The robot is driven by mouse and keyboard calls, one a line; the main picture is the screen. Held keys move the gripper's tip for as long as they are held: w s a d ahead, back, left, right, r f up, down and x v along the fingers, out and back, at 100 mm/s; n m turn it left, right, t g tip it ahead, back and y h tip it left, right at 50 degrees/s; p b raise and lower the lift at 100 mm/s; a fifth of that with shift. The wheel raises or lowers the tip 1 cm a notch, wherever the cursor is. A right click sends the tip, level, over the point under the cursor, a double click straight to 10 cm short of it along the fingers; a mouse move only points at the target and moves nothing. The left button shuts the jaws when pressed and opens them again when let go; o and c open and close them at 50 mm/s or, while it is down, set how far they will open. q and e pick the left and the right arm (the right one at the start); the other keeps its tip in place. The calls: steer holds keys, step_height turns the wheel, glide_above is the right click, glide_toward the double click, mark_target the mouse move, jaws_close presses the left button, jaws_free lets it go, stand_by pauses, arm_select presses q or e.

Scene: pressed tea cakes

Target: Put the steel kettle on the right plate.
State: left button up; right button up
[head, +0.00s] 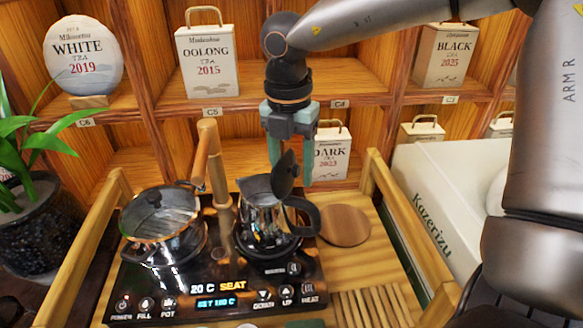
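The steel kettle (262,232) stands upright on the right side of the black two-place heater (180,305). Its base covers the right plate, so how well it is centred cannot be told. Its dark lid (287,172) is tilted up, and its black handle (313,215) points right. My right gripper (291,170) hangs fingers-down over the kettle. Its teal fingers are apart, one on each side of the raised lid in the picture, with the lid partly in front. I see no grip on the handle. My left gripper is out of view.
A glass-lidded pot (160,235) stands on the heater's left side. A wooden spout post (222,190) rises between the vessels. A round wooden disc (345,225) lies right of the kettle. Wooden rails (405,225) flank the tray, with tea shelves behind and a white box (440,190) at right.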

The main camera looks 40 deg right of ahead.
steer(key=shift+a+r+p, duration=0.1)
steer(key=shift+r+p, duration=1.3)
steer(key=shift+r, duration=1.25)
steer(key=shift+r+p, duration=0.85)
steer(key=shift+r, duration=0.5)
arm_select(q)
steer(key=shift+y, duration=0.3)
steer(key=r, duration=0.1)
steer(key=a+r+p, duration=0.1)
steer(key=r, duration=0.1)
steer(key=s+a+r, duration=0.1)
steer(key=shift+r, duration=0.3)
arm_select(e)
step_height(320, 180, up, 2)
steer(key=shift+w+r, duration=0.1)
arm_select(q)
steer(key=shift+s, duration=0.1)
